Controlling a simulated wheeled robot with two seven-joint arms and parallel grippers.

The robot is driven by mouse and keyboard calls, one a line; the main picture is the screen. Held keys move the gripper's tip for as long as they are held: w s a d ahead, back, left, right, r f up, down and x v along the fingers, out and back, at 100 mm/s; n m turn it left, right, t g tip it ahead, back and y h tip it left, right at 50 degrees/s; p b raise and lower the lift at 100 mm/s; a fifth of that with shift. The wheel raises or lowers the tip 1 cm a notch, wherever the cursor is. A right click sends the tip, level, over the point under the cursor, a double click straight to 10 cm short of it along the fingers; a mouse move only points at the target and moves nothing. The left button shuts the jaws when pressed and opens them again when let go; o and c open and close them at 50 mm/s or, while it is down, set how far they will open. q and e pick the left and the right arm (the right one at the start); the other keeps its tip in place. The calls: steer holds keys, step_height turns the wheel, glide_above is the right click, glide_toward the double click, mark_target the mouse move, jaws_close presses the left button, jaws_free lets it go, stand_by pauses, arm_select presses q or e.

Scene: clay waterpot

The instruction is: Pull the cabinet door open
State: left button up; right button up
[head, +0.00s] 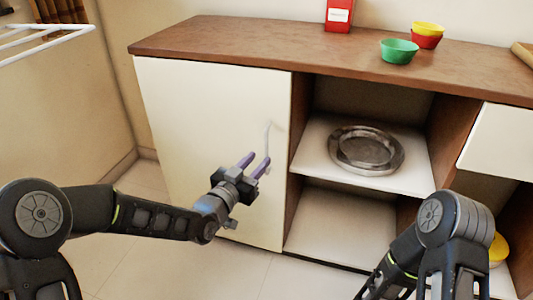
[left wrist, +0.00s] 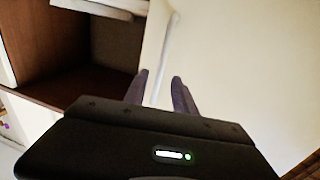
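The cabinet door (head: 200,130) is a cream panel at the left of the wooden cabinet, and it looks shut. Its handle (head: 267,138) is a thin pale upright bar near the door's right edge. My left gripper (head: 257,161) has two purple fingers, open and apart, at the handle's lower end. In the left wrist view, the handle (left wrist: 163,50) runs down towards the gap between the fingers (left wrist: 158,90), closer to the left finger. I cannot tell whether a finger touches it. The door (left wrist: 245,70) fills the right of that view. My right gripper is not in view.
Open shelves beside the door hold a metal plate (head: 365,150). Green (head: 398,51) and red (head: 426,40) bowls and a red box (head: 338,15) stand on the countertop (head: 250,45). A white rack (head: 40,38) is at upper left. Floor before the door is clear.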

mark_target(266, 151)
arm_select(q)
steer(key=b+x, duration=0.1)
steer(key=x, duration=0.4)
steer(key=shift+w+d, duration=0.2)
steer(key=shift+c, duration=0.5)
jaws_close()
stand_by(0.7)
